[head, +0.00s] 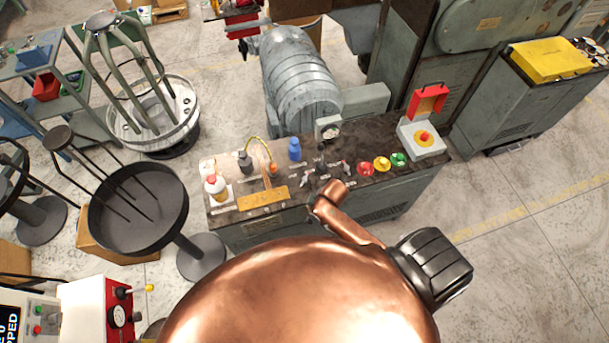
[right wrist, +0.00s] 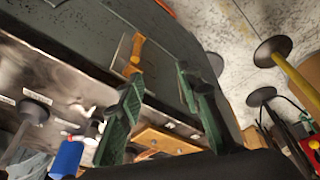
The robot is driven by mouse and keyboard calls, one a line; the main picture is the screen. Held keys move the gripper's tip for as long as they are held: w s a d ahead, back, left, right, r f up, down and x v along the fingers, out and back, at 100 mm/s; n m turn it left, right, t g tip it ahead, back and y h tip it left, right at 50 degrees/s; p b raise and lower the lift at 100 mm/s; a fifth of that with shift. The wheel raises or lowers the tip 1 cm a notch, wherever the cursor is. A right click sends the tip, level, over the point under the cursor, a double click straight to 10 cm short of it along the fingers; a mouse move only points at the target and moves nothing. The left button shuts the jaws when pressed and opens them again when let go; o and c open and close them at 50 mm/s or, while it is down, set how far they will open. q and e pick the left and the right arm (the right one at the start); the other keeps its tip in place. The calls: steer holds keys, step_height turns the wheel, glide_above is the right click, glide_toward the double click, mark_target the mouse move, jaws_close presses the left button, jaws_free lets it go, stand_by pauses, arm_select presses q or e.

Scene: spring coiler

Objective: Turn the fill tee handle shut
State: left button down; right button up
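Small metal fittings (head: 322,170) with red-tipped handles stand on the workbench top (head: 228,171) in the head view. They are too small to tell which is the fill tee handle or how it is turned. In the right wrist view, my right gripper (right wrist: 165,95) is open, its two green-padded fingers apart with nothing held. An orange-yellow handle-like piece (right wrist: 136,52) lies beyond the fingers, against a pale plate. Pale fittings (right wrist: 92,127) are partly covered by the nearer finger. My right fingers cannot be made out in the head view, and my left gripper does not show.
A blue bottle (head: 294,149) and a yellow-brown board (head: 250,199) sit left of the fittings. A black round tray (head: 138,212) stands left of the bench.

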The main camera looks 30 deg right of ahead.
mark_target(305, 178)
steer(key=w+r+n, duration=0.1)
steer(key=w+n, duration=0.1)
steer(key=w+r+n, duration=0.2)
steer(key=w+a+r+n+g, duration=0.1)
steer(key=w+n, duration=0.1)
steer(key=shift+w+a+r+p, duration=0.1)
steer(key=shift+w+r+p, duration=0.1)
steer(key=shift+p, duration=0.15)
steer(key=w+d+r+n, duration=0.2)
steer(key=w+d+r+n+g+h, duration=0.1)
steer(key=w+d+r+n, duration=0.1)
steer(key=w, duration=0.1)
steer(key=w+d+r+n, duration=0.2)
steer(key=shift+w+d+r+g+h+p, duration=0.2)
steer(key=shift+d+g+h+p, duration=0.1)
steer(key=shift+g, duration=0.1)
step_height(305, 178, down, 8)
steer(key=shift+r, duration=0.2)
steer(key=shift+c, duration=0.2)
jaws_close()
